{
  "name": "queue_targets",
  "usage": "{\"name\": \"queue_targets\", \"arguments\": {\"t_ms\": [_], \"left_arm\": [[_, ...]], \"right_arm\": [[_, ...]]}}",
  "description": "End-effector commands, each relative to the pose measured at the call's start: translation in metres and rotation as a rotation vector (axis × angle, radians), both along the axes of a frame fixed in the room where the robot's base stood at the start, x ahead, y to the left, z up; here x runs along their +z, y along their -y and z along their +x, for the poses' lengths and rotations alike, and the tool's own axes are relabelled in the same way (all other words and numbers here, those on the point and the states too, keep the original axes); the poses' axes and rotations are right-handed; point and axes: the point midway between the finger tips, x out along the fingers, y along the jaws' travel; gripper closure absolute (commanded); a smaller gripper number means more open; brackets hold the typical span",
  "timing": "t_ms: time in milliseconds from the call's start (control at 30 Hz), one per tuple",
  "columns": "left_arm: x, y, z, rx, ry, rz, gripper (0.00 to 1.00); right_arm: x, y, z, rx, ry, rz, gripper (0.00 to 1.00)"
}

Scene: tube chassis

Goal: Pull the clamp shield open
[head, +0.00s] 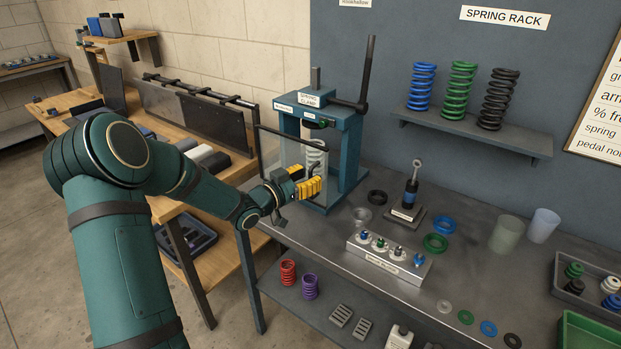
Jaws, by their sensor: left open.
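The spring clamp is a teal press frame (347,140) on the left end of the grey bench, with a dark lever rising at its right. A pale coil spring (317,152) stands inside it. The clamp shield (282,152) is a see-through panel with a dark top bar, across the clamp's front. My left gripper (309,181), with yellow finger pads, is open in front of the shield's lower right part. A dark curved piece, perhaps the shield's handle, shows just above the fingers. I cannot tell whether the fingers touch it. My right gripper is not in view.
A small damper on a stand (408,195), a labelled block (388,262) and several rings lie on the bench to the right. Two cups (507,234) stand farther right. A wooden bench (178,129) with dark panels is behind my left arm.

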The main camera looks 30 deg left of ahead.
Motion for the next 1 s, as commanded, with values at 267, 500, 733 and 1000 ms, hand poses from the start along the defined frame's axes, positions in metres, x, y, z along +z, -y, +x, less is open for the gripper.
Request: {"name": "queue_targets", "arguments": {"t_ms": [267, 500, 733, 1000], "left_arm": [[-0.0001, 0.0035, 0.0115, 0.0, 0.0, -0.001, 0.59], [0.0, 0.0033, 0.0111, 0.0, 0.0, -0.001, 0.73], [0.0, 0.0033, 0.011, 0.0, 0.0, -0.001, 1.0], [0.001, 0.0009, 0.0046, -0.026, 0.0, 0.0, 1.0]], "right_arm": [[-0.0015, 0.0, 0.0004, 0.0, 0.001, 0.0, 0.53], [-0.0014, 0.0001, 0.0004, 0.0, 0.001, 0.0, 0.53], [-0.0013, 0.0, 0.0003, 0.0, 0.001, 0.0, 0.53], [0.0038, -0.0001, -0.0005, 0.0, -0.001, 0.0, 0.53]]}}
